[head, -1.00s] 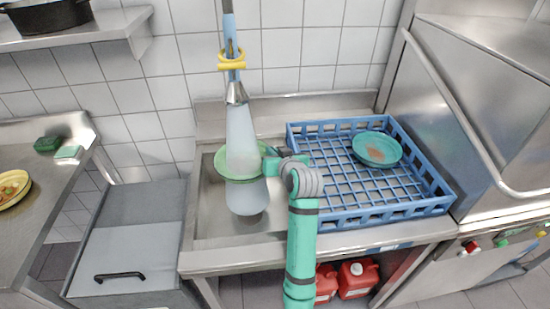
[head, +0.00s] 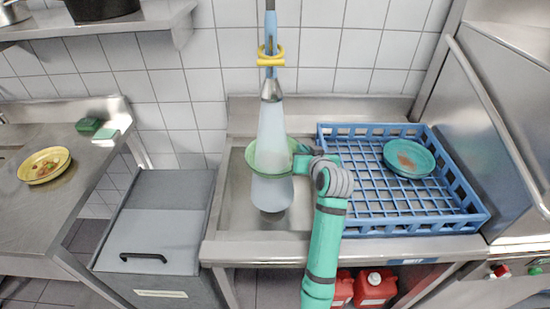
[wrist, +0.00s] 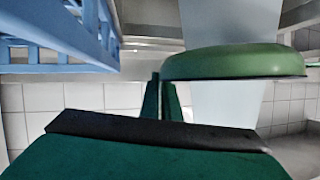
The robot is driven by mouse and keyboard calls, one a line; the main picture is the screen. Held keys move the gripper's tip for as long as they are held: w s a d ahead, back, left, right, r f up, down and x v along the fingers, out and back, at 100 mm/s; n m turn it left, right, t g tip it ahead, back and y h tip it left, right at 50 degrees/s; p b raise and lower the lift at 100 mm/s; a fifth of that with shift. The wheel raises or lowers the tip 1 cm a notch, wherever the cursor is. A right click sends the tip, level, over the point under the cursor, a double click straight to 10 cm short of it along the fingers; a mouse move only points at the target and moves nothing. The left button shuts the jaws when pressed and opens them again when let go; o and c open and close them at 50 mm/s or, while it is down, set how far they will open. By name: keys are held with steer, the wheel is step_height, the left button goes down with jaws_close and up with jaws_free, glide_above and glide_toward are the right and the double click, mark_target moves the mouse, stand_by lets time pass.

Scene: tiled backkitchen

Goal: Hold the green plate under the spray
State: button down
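The green plate (head: 251,160) is held over the sink, tilted, in the head view. My gripper (head: 302,158) reaches it from the right and is shut on its rim. The spray (head: 272,125) falls as a pale cone from the metal nozzle (head: 271,90) onto the plate and shows again below it.
A blue rack (head: 400,222) right of the sink holds a teal plate (head: 409,158) with a brown stain. A yellow plate with food (head: 45,166) and a green sponge (head: 88,126) lie on the left counter. A grey bin (head: 155,245) stands left of the sink.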

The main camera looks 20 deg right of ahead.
steer(key=shift+s+d, duration=0.25)
steer(key=shift+d, duration=0.8)
steer(key=shift+s+d, duration=0.1)
